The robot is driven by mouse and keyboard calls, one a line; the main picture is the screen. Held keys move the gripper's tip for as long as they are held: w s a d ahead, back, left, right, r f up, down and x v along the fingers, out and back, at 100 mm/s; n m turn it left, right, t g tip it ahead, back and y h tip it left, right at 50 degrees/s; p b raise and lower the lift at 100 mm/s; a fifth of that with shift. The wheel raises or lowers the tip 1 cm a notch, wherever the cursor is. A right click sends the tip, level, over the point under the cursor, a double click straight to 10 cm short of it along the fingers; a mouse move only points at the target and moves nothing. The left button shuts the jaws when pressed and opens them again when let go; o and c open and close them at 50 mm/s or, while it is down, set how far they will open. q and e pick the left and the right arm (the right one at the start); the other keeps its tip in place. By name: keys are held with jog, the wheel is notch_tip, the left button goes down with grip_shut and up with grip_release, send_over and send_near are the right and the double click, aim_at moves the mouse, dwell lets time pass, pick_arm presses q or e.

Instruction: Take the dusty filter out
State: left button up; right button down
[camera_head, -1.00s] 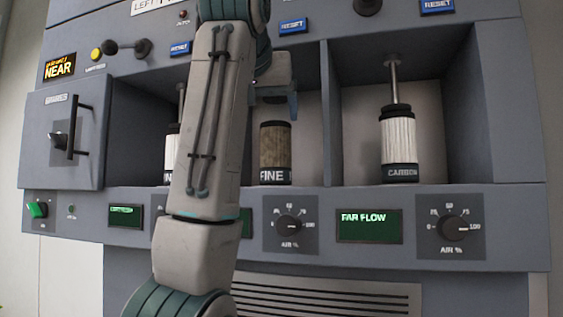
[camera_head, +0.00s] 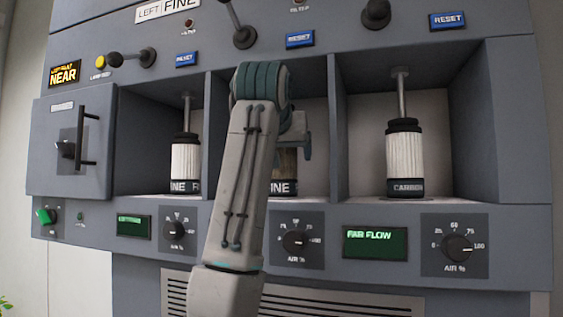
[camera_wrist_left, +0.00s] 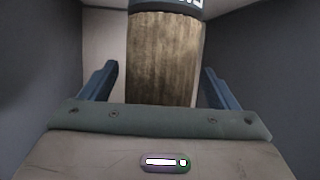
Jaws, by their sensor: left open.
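The dusty filter (camera_head: 285,163) is a brown, stained cylinder with a dark base band lettered FINE. It stands upright in the middle bay, its upper part hidden behind my left wrist in the head view. My left gripper (camera_head: 298,145) is at that bay's mouth, level with the filter's upper part. In the left wrist view its fingers (camera_wrist_left: 159,85) are open, with the brown filter (camera_wrist_left: 163,58) between them in the picture and a visible gap on each side. I cannot tell how far the fingers reach around it. My right gripper is not in view.
A clean white filter (camera_head: 186,162) stands in the left bay and a white CARBON filter (camera_head: 402,158) in the right bay, under a rod. Grey partitions (camera_head: 338,130) flank the middle bay. Levers (camera_head: 243,37) stick out above; knobs (camera_head: 299,241) sit below.

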pick_arm(q)
jog(key=shift+s, duration=0.1)
jog(key=shift+c, duration=0.9)
jog(key=shift+r, duration=0.1)
jog(key=c, duration=1)
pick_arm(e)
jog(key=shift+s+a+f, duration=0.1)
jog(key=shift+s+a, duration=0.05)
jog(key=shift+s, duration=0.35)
pick_arm(q)
jog(key=shift+r, duration=0.1)
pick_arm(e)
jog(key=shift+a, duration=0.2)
